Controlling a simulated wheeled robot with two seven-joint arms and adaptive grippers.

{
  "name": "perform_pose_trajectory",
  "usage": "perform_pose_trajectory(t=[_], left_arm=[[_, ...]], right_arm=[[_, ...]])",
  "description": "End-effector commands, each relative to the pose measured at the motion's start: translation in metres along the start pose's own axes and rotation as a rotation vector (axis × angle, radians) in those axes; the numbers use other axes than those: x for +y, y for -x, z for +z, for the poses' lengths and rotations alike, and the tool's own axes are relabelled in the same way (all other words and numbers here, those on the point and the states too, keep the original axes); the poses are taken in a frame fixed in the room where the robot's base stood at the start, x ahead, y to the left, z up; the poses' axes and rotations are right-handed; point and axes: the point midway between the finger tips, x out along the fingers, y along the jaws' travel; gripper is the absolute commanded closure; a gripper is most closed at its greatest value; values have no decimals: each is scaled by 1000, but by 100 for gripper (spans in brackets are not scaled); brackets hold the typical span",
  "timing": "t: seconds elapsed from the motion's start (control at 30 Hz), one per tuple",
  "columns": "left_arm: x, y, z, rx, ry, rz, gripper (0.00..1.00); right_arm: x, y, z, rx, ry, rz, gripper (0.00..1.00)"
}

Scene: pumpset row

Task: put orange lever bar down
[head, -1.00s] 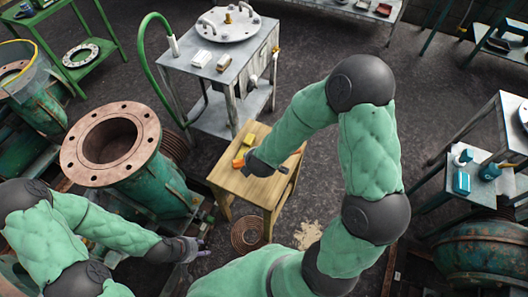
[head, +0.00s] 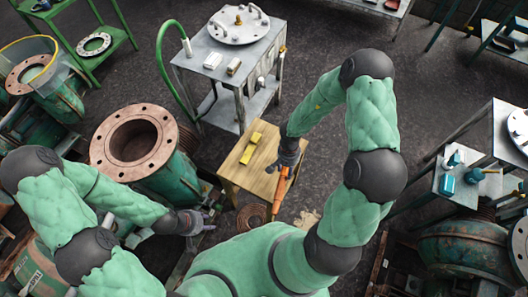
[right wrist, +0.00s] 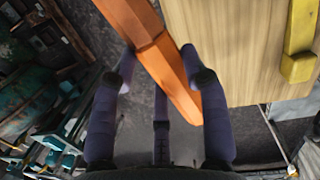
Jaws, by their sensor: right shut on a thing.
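The orange lever bar (head: 281,188) is in my right gripper (head: 286,168), off the right edge of the small wooden table (head: 236,181) in the head view. In the right wrist view the orange lever bar (right wrist: 158,45) runs slantwise between the fingers of my right gripper (right wrist: 158,62) and overlaps the edge of the wooden tabletop (right wrist: 235,60). Its upper end leaves that picture. My left gripper (head: 207,221) is empty beside the rusty flanged pipe; its finger gap is too small to read.
A yellow piece (head: 251,148) lies on the wooden table, whose near part is bare. A grey metal cart (head: 232,75) stands behind it. A rusty flanged pipe (head: 168,145) stands at left. A side shelf with teal items (head: 447,184) is at right.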

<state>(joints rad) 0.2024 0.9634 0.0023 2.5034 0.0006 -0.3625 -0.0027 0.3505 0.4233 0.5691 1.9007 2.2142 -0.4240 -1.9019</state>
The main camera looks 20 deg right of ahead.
Motion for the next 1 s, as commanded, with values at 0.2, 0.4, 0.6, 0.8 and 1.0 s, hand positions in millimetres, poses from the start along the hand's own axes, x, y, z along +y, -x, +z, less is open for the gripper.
perform_pose_trajectory(t=[0.2,0.4,0.6,0.8,1.0], left_arm=[[5,14,1,-1,0,0,60],[2,6,0,-1,0,0,60],[-3,-10,0,-1,0,0,60],[-9,-26,-1,-1,0,0,60],[-14,-40,-1,-1,0,0,60]], right_arm=[[1,4,4,-13,-215,-86,100],[-4,-7,-21,-13,-242,-96,100],[-13,-21,-63,-12,-239,-95,100],[-21,-41,-100,-15,-237,-94,100],[-26,-65,-127,-14,-236,-94,100]])
